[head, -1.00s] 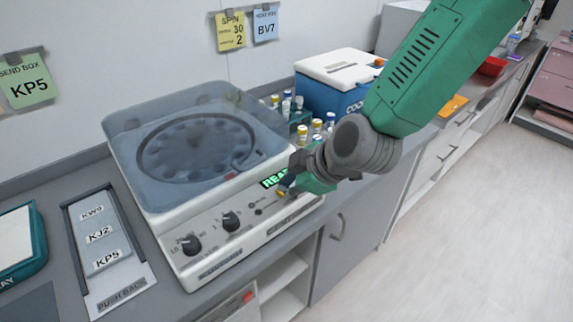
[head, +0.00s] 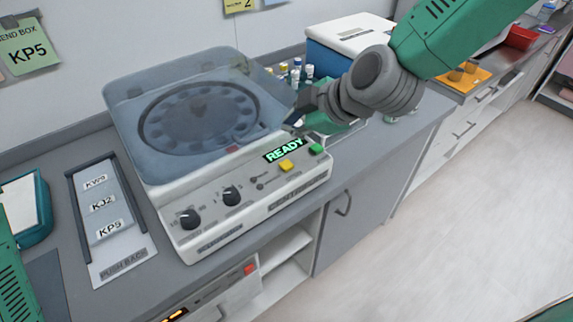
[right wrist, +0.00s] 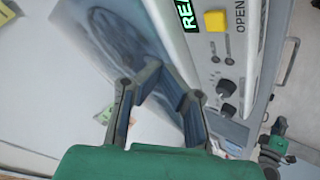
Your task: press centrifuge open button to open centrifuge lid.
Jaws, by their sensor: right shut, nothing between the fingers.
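The white centrifuge (head: 240,215) stands on the grey counter with its clear bluish lid (head: 195,120) shut. Its display reads READY (head: 283,150). A yellow button (head: 287,165) sits below the display and a green button (head: 316,149) to its right. In the right wrist view the yellow button (right wrist: 215,21) has the word OPEN beside it. My right gripper (head: 300,117) is shut and empty, above the rear right part of the centrifuge, apart from the buttons. Its fingers (right wrist: 167,78) show over the lid in the right wrist view.
Two dark knobs (head: 189,219) are on the front panel. Capped tubes (head: 296,72) and a blue and white cooler (head: 350,36) stand behind my right gripper. A labelled rack (head: 108,222) and a teal-edged tray (head: 22,210) lie to the left.

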